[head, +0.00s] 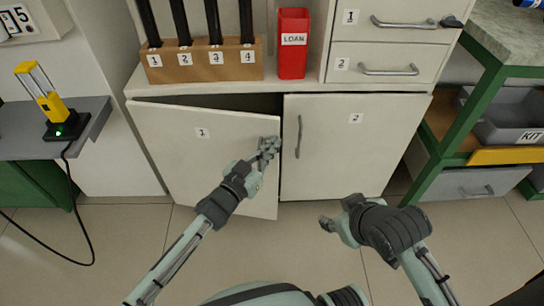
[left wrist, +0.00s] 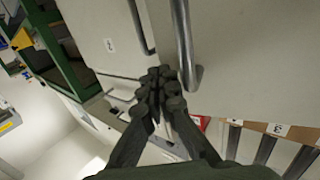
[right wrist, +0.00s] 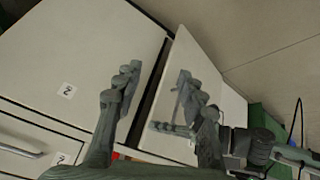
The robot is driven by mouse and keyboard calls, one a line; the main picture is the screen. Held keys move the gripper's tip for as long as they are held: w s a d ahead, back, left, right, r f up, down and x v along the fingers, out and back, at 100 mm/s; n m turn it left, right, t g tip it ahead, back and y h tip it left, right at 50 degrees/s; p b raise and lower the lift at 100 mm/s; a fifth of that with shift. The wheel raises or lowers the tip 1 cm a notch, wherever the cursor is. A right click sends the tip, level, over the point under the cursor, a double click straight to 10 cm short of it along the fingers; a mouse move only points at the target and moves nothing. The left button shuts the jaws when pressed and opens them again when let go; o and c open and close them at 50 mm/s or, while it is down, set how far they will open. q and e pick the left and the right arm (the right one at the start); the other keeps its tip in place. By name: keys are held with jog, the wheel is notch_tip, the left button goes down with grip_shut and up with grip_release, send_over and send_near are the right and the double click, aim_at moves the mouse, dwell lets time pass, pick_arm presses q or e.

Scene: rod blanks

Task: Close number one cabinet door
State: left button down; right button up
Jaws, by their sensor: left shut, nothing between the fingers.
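The number one cabinet door (head: 180,150), a white panel labelled 1, stands ajar at the lower left of the cabinet, with a dark gap along its top. My left gripper (head: 268,148) is shut and empty at the door's right edge, beside its handle. In the left wrist view its closed fingertips (left wrist: 163,80) are close to the grey bar handle (left wrist: 185,45); contact cannot be told. My right gripper (head: 335,212) is open and empty, in front of the number two door. The right wrist view shows its spread fingers (right wrist: 158,85) and the ajar door (right wrist: 205,70).
The number two door (head: 345,135) is shut, with a vertical handle. Above are a numbered wooden rod block (head: 205,68), a red LOAN bin (head: 293,55) and drawers (head: 390,62). A grey shelf (head: 90,125) is left; a green-framed bench (head: 480,105) is right. Floor in front is clear.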

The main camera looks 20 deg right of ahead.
aim_at(276, 134)
pick_arm(q)
jog(key=shift+w+d+b, duration=0.45)
jog(key=shift+w+d, duration=0.15)
jog(key=shift+w, duration=0.35)
jog(key=shift+w+d+b, duration=0.45)
jog(key=shift+w+d, duration=0.1)
jog(key=shift+w, duration=0.4)
pick_arm(e)
jog(key=w+a+r+t+y, duration=0.2)
jog(key=w+a+r+t, duration=0.3)
jog(key=w+a+r, duration=0.1)
jog(key=shift+w+a+n+y, duration=0.3)
jog(key=shift+w+a+n, duration=0.1)
jog(key=shift+w+a, duration=0.15)
jog(key=shift+s+r, duration=0.1)
